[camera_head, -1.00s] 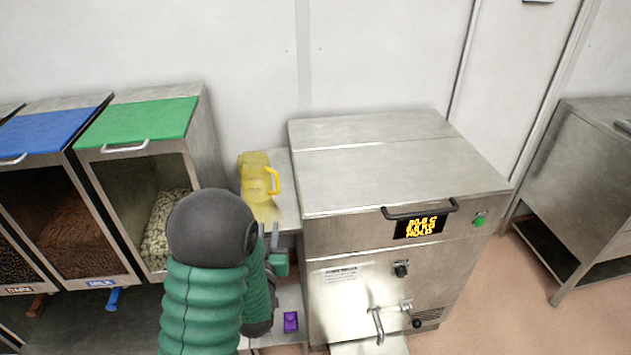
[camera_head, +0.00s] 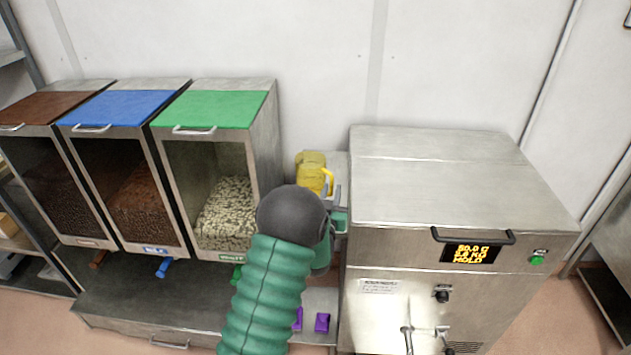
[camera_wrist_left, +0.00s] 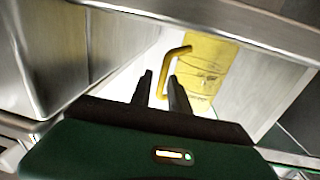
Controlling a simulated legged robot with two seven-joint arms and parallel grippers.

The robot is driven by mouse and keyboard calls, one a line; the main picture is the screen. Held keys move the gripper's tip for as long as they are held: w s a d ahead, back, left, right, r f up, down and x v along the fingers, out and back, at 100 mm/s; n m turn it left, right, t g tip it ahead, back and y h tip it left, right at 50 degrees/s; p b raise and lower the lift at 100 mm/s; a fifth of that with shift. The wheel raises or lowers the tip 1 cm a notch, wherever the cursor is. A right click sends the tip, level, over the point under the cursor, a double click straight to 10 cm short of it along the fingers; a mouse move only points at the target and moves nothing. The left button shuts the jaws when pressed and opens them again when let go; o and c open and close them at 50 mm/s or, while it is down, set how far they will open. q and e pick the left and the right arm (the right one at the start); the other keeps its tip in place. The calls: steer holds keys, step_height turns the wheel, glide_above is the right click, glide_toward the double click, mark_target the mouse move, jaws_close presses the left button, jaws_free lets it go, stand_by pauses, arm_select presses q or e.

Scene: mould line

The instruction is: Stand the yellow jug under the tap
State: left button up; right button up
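The yellow jug (camera_head: 309,168) stands upright on a light shelf between the green-lidded bin and the steel machine, its handle on the right in the head view. In the left wrist view the jug (camera_wrist_left: 211,68) is just beyond my fingers, its handle nearest. My left gripper (camera_head: 338,196) is close to the handle. Its two fingers (camera_wrist_left: 161,88) are apart with nothing gripped; the lower handle lies near the gap between the tips. A bent metal pipe (camera_head: 407,338) on the machine's front looks like the tap; its lower end is cut off. My right gripper is not in view.
The steel machine (camera_head: 450,185) stands right of the jug. Bins with brown, blue and green lids (camera_head: 214,108) stand left, leaving a narrow gap around the jug. A purple item (camera_head: 322,322) lies on the low shelf in front, partly behind my arm.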

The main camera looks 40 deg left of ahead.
mark_target(330, 188)
arm_select(q)
steer(key=shift+w+a+f, duration=0.25)
steer(key=shift+w+a, duration=0.75)
steer(key=shift+a+f, duration=0.2)
steer(key=shift+a, duration=0.15)
steer(key=shift+d+r, duration=0.15)
steer(key=c, duration=0.4)
steer(key=shift+d+r, duration=0.1)
steer(key=shift+d, duration=0.2)
jaws_close()
steer(key=shift+a, duration=0.3)
steer(key=shift+d, duration=0.1)
